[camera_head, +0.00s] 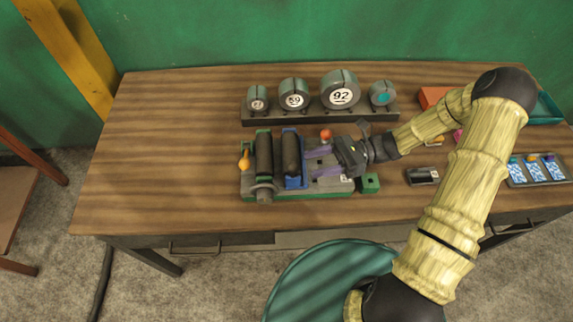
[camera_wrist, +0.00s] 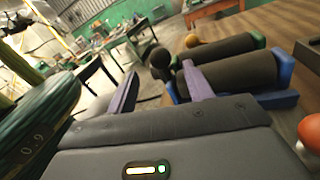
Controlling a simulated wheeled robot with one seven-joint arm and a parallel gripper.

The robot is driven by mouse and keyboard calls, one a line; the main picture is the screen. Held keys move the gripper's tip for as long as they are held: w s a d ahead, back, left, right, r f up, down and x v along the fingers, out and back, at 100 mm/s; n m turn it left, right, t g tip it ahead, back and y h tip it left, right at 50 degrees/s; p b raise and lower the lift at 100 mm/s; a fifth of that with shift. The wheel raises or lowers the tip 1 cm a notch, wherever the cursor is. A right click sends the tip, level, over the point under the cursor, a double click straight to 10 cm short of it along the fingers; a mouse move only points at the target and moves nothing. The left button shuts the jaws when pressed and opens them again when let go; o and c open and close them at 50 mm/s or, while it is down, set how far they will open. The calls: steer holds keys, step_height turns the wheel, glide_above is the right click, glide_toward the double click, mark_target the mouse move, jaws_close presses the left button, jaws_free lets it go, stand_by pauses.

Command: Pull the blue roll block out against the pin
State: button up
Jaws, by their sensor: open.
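The blue roll block (camera_head: 293,184) carries a dark roller and sits in the green-edged device on the table, right of another dark roller (camera_head: 264,152). Its blue end shows in the wrist view (camera_wrist: 286,69). My gripper (camera_head: 309,164) is low over the device, just right of the block, with two purple fingers spread and pointing left at it. In the wrist view, my gripper (camera_wrist: 160,71) has nothing between its fingers; one fingertip appears close to the blue block, but contact cannot be told. An orange knob (camera_head: 244,162) is at the device's left; I cannot tell whether it is the pin.
A red ball (camera_head: 325,134) stands close behind my gripper. A rack (camera_head: 320,115) of numbered round weights stands behind the device. A green block (camera_head: 370,183) and a dark box (camera_head: 422,176) lie to the right. The table's left side is clear.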

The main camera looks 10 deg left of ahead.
steer(key=p+x, duration=0.2)
steer(key=x, duration=0.6)
steer(key=shift+s+a, duration=0.1)
steer(key=shift+a, duration=0.1)
steer(key=shift+d, duration=0.1)
jaws_close()
